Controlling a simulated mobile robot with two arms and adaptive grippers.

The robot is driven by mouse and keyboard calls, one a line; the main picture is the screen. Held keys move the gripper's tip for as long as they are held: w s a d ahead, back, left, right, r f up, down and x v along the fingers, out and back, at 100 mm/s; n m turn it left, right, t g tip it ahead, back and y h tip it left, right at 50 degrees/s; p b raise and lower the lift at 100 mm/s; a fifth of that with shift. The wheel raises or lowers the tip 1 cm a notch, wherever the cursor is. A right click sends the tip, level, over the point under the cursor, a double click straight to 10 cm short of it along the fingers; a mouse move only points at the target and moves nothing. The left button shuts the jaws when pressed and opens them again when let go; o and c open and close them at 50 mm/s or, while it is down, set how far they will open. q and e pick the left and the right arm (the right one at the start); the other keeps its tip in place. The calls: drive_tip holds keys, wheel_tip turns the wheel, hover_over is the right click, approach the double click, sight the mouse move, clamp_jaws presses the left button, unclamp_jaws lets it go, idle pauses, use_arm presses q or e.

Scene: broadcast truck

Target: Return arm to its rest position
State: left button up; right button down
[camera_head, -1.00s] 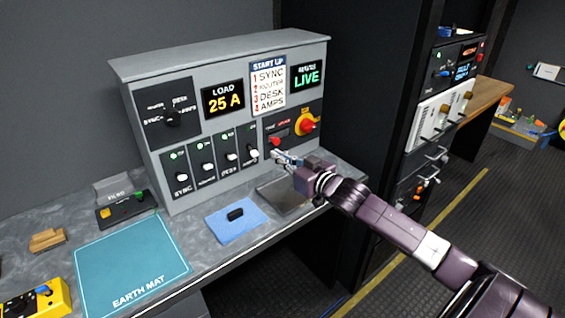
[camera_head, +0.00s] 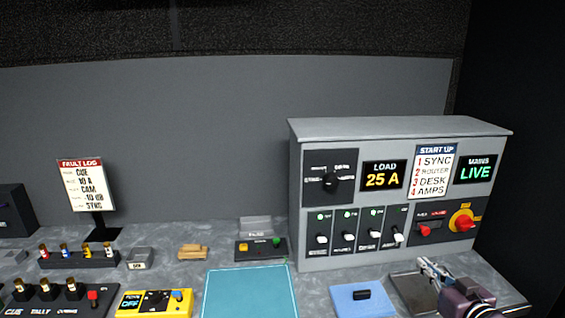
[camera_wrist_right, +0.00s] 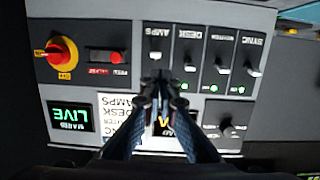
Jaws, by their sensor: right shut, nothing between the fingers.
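My right gripper (camera_head: 424,264) is at the lower right of the head view, with its arm running off the bottom edge. Its fingers are shut and empty. It is apart from the grey power panel (camera_head: 400,131), in front of its lower right part. In the right wrist view the gripper (camera_wrist_right: 162,82) points at the panel, which appears upside down. The fingers cover part of the LOAD display there. The AMPS switch (camera_wrist_right: 154,58) shows just beyond the fingertips. My left gripper is not in view.
The red-and-yellow rotary knob (camera_head: 463,221) sits on the panel near my right arm. A blue cloth (camera_head: 345,301) with a black object and a dark tray (camera_head: 405,290) lie below. The earth mat (camera_head: 250,292), yellow box (camera_head: 128,304) and fault log sign (camera_head: 88,187) are further left.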

drive_tip(key=s+a+f+g, duration=0.1)
drive_tip(key=s+a+f, duration=0.1)
drive_tip(key=f, duration=0.1)
drive_tip(key=s+a+f+g, duration=0.1)
drive_tip(key=f, duration=0.2)
drive_tip(key=s+a+f, duration=0.2)
drive_tip(key=f, duration=0.1)
drive_tip(key=shift+s+a+f+g, duration=0.2)
drive_tip(key=shift+s+a+g, duration=0.1)
drive_tip(key=shift+g, duration=0.1)
drive_tip(key=s+a+f+n+g, duration=0.1)
drive_tip(key=s+a+f+g, duration=0.3)
drive_tip(key=s, duration=0.5)
drive_tip(key=s+a+f+g, duration=0.25)
drive_tip(key=s+a, duration=0.35)
drive_tip(key=s, duration=0.4)
drive_tip(key=s+a+f+n+g, duration=0.1)
drive_tip(key=s+a+f+g, duration=0.3)
drive_tip(key=s, duration=0.5)
wheel_tip(320, 180, down, 29)
drive_tip(key=s, duration=0.3)
drive_tip(key=s+d+f+g, duration=0.1)
drive_tip(key=s+d+f, duration=0.1)
drive_tip(key=s+f, duration=1.2)
drive_tip(key=shift+s+d, duration=0.15)
drive_tip(key=shift+s, duration=0.95)
